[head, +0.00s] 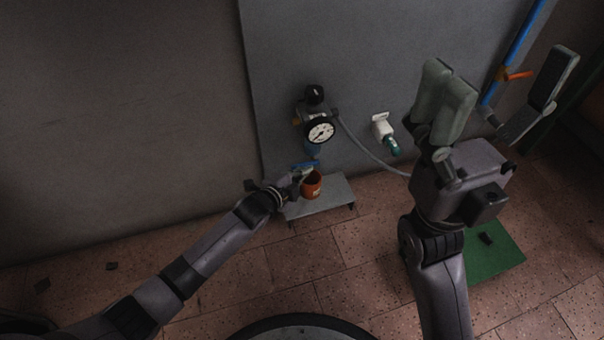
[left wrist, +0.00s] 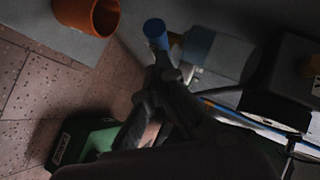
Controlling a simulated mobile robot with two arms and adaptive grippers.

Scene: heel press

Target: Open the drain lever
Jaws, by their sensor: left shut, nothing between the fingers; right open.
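The drain lever (head: 304,165) is a small blue handle below the gauge and the blue bowl of the air unit on the wall panel. In the left wrist view a blue rounded end (left wrist: 155,30), apparently the lever's, shows just past my fingertips. My left gripper (head: 297,178) is shut and empty, close to the lever; its closed fingers (left wrist: 160,75) also show in the left wrist view. I cannot tell whether they touch the lever. My right gripper (head: 492,105) is open and empty, raised at the right, far from the lever.
An orange cup (head: 311,185) stands on a low grey shelf (head: 335,196) below the unit. The round gauge (head: 320,131) sits above the lever. A grey hose runs right from the unit. A white wall fitting (head: 381,126), a blue pipe with an orange handle (head: 517,76) and a green mat (head: 500,251) lie rightward.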

